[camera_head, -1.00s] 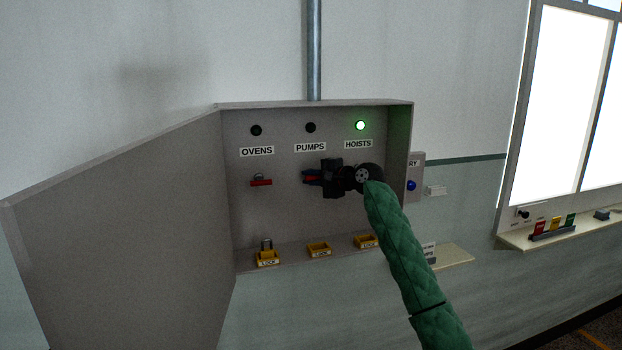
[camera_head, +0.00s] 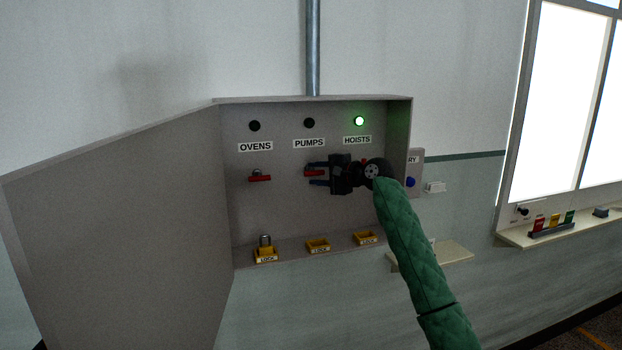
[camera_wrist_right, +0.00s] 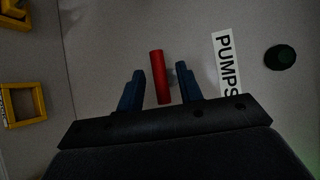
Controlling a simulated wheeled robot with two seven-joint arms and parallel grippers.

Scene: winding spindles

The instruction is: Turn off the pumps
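The PUMPS switch has a red handle (camera_head: 314,173) that lies level under the PUMPS label (camera_head: 308,143); the lamp above (camera_head: 309,123) is dark. My right gripper (camera_head: 317,173) is open in front of it, one finger above and one below. In the right wrist view the red handle (camera_wrist_right: 157,76) stands between the blue fingers of the gripper (camera_wrist_right: 158,84), with a gap on each side. The PUMPS label (camera_wrist_right: 228,64) and dark lamp (camera_wrist_right: 281,57) are beside it. My left gripper is not in view.
The OVENS handle (camera_head: 259,178) lies level, its lamp (camera_head: 255,126) dark. The HOISTS lamp (camera_head: 359,121) glows green; my gripper hides most of its handle. Yellow lock holders line the box floor, the left one with a padlock (camera_head: 265,241). The open door (camera_head: 120,230) stands at left.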

